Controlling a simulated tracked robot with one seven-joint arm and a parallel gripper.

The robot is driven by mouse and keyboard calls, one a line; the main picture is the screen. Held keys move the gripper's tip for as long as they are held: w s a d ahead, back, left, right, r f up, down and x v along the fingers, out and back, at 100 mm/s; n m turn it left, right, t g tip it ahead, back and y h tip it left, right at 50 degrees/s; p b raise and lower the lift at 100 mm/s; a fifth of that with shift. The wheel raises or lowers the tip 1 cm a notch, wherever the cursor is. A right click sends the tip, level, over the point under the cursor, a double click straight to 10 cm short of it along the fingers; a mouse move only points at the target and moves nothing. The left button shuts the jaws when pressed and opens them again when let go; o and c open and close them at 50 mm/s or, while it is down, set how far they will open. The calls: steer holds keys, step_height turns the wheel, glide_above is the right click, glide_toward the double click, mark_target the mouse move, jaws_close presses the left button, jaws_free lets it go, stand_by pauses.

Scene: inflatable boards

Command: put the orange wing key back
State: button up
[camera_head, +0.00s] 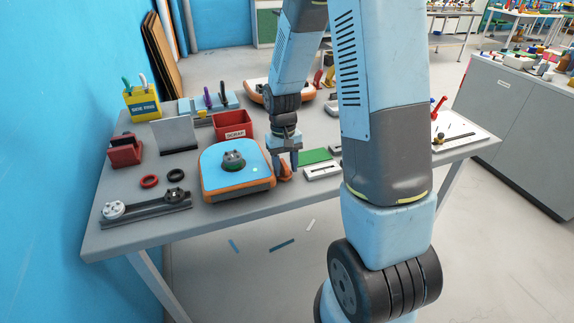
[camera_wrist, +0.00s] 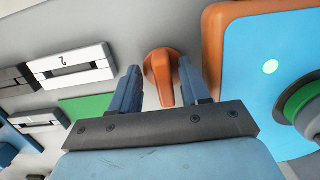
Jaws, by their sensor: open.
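The orange wing key (camera_wrist: 160,72) lies on the grey table between the two blue fingers of my gripper (camera_wrist: 160,90) in the wrist view. The fingers are open, one on each side of it, with a visible gap; I cannot tell whether either finger touches it. In the head view the key (camera_head: 286,173) shows as a small orange shape beside my gripper (camera_head: 285,172), partly hidden by the fingers. It lies just right of the blue board with orange sides (camera_head: 212,166).
The board carries a dark valve (camera_head: 232,160). A green mat (camera_head: 315,155) and white labelled blocks (camera_head: 322,171) lie right of my gripper. A red bin (camera_head: 233,124), a blue rack of upright tools (camera_head: 208,105) and a yellow holder (camera_head: 142,107) stand behind. The table's front edge is near.

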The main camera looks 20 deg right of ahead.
mark_target(284, 160)
step_height(284, 160, up, 11)
steer(key=w, duration=0.1)
steer(key=s+r+t, duration=0.7)
steer(key=s+r, duration=1)
steer(key=s, duration=0.3)
steer(key=shift+s+d+r, duration=0.2)
steer(key=shift+d+r, duration=0.1)
steer(key=shift+r, duration=0.05)
stand_by(0.9)
